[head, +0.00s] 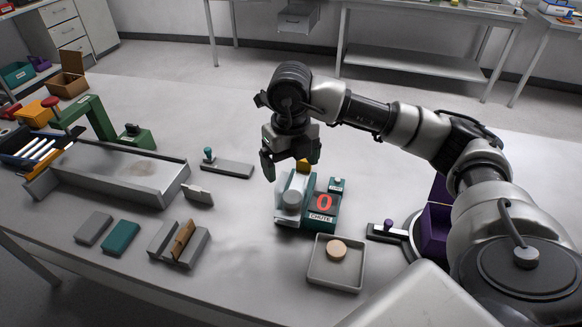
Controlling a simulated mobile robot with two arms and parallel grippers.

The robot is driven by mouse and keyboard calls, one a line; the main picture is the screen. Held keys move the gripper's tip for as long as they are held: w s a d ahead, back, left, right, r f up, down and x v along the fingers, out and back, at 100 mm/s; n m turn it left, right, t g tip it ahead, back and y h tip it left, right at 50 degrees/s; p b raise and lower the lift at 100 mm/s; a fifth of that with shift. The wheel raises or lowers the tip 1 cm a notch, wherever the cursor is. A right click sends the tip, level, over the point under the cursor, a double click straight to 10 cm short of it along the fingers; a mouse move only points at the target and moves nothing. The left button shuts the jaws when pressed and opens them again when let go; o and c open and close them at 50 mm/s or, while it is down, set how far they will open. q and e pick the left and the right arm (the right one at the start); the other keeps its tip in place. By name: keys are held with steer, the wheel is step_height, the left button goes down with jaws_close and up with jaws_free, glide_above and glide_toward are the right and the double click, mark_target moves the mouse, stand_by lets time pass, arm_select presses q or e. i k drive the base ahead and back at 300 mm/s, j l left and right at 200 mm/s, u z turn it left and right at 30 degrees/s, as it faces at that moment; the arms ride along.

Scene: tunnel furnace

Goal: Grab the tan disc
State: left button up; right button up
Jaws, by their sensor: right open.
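The tan disc (337,250) lies flat in a shallow grey square tray (321,277) at the front middle of the table. My right gripper (285,166) is open and points down, above and behind the teal box labelled CHUTE (322,216). It is up and to the left of the disc, well apart from it. I see nothing between its fingers, though the view is small. My left gripper is not in the picture.
The teal box with a red 0 stands just behind the tray. A purple bin (435,222) is at the right, close to my right arm. A long grey trough (118,172) and a green press (88,117) are at the left. Bare table lies left of the tray.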

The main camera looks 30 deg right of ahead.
mark_target(336, 250)
steer(key=z, duration=1.45)
steer(key=k+l+u, duration=0.2)
steer(key=u, duration=0.3)
steer(key=k+l+u, duration=0.1)
steer(key=u, duration=0.35)
steer(key=k+u, duration=0.3)
steer(key=u, duration=0.2)
